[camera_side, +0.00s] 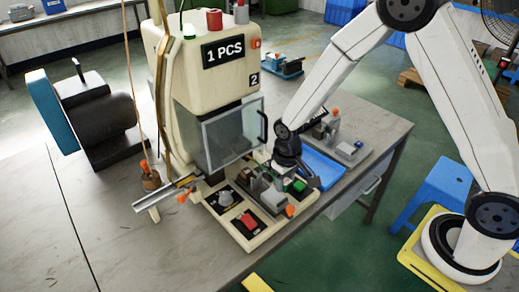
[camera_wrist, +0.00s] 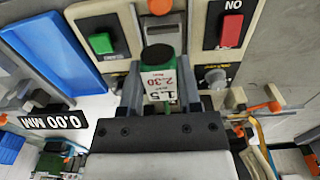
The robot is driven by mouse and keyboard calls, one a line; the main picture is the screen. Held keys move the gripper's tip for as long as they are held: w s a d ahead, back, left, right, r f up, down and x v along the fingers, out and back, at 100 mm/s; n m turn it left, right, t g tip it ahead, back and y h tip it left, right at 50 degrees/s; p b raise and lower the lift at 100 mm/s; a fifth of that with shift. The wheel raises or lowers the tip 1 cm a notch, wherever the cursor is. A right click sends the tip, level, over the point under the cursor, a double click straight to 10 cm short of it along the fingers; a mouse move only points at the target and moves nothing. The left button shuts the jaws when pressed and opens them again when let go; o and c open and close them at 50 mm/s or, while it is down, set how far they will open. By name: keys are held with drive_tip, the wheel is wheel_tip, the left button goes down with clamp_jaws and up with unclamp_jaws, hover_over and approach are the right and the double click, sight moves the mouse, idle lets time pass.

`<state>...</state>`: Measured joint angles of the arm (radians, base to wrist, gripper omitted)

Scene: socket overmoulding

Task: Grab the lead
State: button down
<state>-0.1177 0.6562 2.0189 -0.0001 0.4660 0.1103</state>
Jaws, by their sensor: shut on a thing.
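My gripper (camera_wrist: 160,85) is at the front of the machine, pointing down over its control base, between the green and red buttons. Its two grey fingers are shut on the lead (camera_wrist: 162,82), a green body with a dark round end and a white printed label. In the side view my gripper (camera_side: 272,175) is low over the base, and its fingers and the lead are mostly hidden among grey blocks. I cannot tell whether the lead is clear of the parts below it.
The cream machine (camera_side: 208,80) with a glass guard (camera_side: 232,137) stands just behind. The base carries a green button (camera_wrist: 101,43), a red button (camera_wrist: 231,30) and grey knobs. A blue tray (camera_side: 322,170) lies right of it. A metal rail (camera_side: 165,192) juts out left.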

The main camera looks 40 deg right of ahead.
drive_tip(key=s+d+r, duration=0.1)
drive_tip(key=s+r, duration=0.5)
drive_tip(key=s, duration=0.5)
drive_tip(key=shift+s+r, duration=0.15)
drive_tip(key=shift+r, duration=0.25)
drive_tip(key=shift+d, duration=0.15)
